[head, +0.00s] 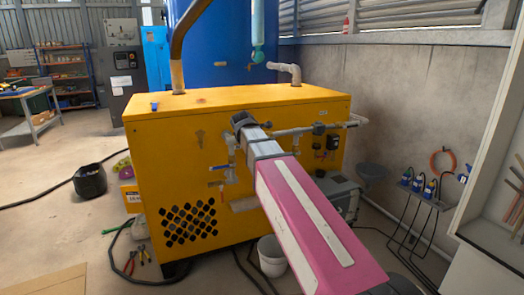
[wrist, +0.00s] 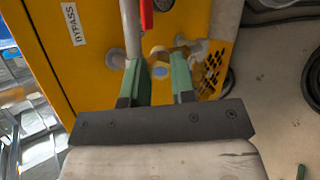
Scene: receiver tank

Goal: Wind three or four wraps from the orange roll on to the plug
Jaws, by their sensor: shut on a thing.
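My gripper (wrist: 158,72) is at the yellow machine's pipework. Its green fingers are closed around a small round tan piece with a blue-grey face (wrist: 158,71). This may be the plug, but I cannot tell for certain. In the head view my gripper end (head: 240,119) is small and dark at the machine's front, and its fingertips are hidden. I cannot make out the orange roll of tape. An orange ring (head: 443,161) on the right wall looks more like a coiled hose. I see no clear wraps on the held piece.
The yellow machine (head: 160,145) carries pipes and a blue-handled valve (head: 219,168) close to my arm. A red handle (wrist: 146,14) and a pipe rise beside the fingers. A white bucket (head: 271,256) and pliers (head: 130,262) are on the floor.

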